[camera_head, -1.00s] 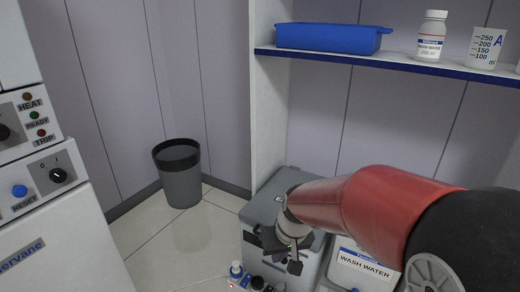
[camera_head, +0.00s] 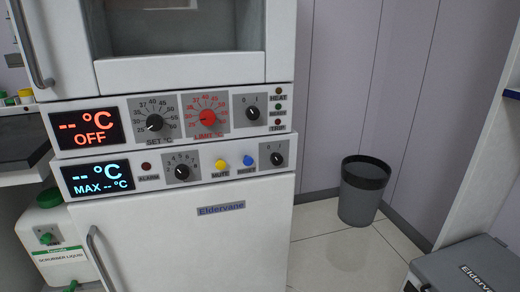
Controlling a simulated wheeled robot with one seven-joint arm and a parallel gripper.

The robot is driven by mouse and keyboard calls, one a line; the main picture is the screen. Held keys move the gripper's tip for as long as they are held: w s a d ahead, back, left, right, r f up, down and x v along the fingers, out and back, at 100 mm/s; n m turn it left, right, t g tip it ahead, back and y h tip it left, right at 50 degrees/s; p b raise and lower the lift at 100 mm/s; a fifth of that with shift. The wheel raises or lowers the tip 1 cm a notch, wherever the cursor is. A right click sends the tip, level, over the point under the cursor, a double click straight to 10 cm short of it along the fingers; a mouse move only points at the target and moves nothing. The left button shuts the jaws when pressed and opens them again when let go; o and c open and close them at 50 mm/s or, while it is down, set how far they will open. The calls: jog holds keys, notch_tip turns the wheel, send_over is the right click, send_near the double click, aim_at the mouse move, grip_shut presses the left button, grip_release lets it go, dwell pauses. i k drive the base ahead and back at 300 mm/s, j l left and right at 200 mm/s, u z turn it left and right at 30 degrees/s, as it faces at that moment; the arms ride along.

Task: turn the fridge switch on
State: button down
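The fridge is the lower white unit (camera_head: 195,237) with an "Eldervane" label and a vertical handle at its left. Its control strip has a black rotary switch (camera_head: 277,159) marked 0 and 1 on a grey plate at the right end. The direction of its pointer is too small to tell. The blue fridge display (camera_head: 97,178) shows dashes for °C and MAX. Between them are an alarm lamp, a numbered dial (camera_head: 182,172), a yellow mute button (camera_head: 221,165) and a blue button (camera_head: 248,160). My gripper is not in view.
Above, another unit has a red display (camera_head: 84,129) reading OFF, two dials and its own 0/1 switch (camera_head: 253,113). A dark bin (camera_head: 360,205) stands right of the fridge on clear tiled floor. A grey box (camera_head: 470,268) is at lower right. A scrubber liquid container (camera_head: 60,240) stands left.

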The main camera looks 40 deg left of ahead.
aim_at(276, 158)
jog(key=u, duration=2.35)
